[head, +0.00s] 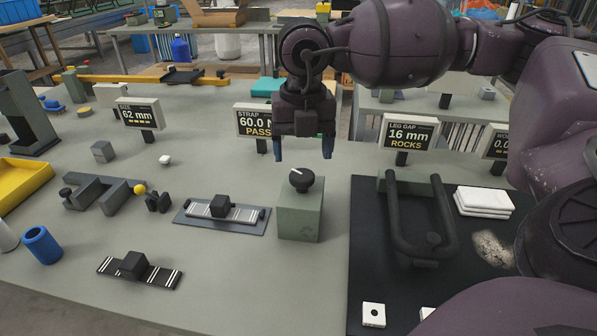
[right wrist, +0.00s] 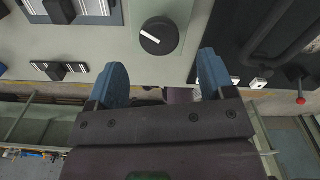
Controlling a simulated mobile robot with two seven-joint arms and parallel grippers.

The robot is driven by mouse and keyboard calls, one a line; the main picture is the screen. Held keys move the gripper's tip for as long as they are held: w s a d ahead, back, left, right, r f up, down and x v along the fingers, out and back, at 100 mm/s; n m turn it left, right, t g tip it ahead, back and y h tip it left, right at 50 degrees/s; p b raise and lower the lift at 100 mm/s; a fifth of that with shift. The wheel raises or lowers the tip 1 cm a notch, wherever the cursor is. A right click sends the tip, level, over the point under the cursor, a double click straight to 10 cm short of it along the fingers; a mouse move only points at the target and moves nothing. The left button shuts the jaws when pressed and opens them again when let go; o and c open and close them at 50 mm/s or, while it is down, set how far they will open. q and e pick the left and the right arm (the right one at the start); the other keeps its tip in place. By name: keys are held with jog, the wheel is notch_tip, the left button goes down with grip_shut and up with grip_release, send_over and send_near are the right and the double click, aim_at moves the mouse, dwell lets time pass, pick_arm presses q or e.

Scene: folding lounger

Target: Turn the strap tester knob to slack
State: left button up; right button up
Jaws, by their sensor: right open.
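The strap tester knob (head: 301,180) is a round black dial with a white pointer line, on top of a grey-green box (head: 300,215). In the head view the pointer slants to the upper left. My right gripper (head: 303,150) hangs just above and behind the knob, fingers down and apart, with nothing between them. The right wrist view shows the knob (right wrist: 159,36) ahead of the two spread blue fingertips (right wrist: 163,78). The strap display (head: 257,122), reading "60.0" and "PASS", is partly hidden by my gripper. My left gripper is not in view.
A striped strap on a plate (head: 240,225) lies left of the box. A black mat (head: 365,290) with a dark looped frame (head: 393,225) and white pads (head: 484,202) lies to the right. The "16 mm ROCKS" display (head: 409,134) stands behind the frame. Bare tabletop lies in front of the box.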

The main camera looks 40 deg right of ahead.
aim_at(302, 174)
jog(key=shift+f+b, duration=0.45)
jog(key=shift+f, duration=2.25)
jog(key=c, duration=0.9)
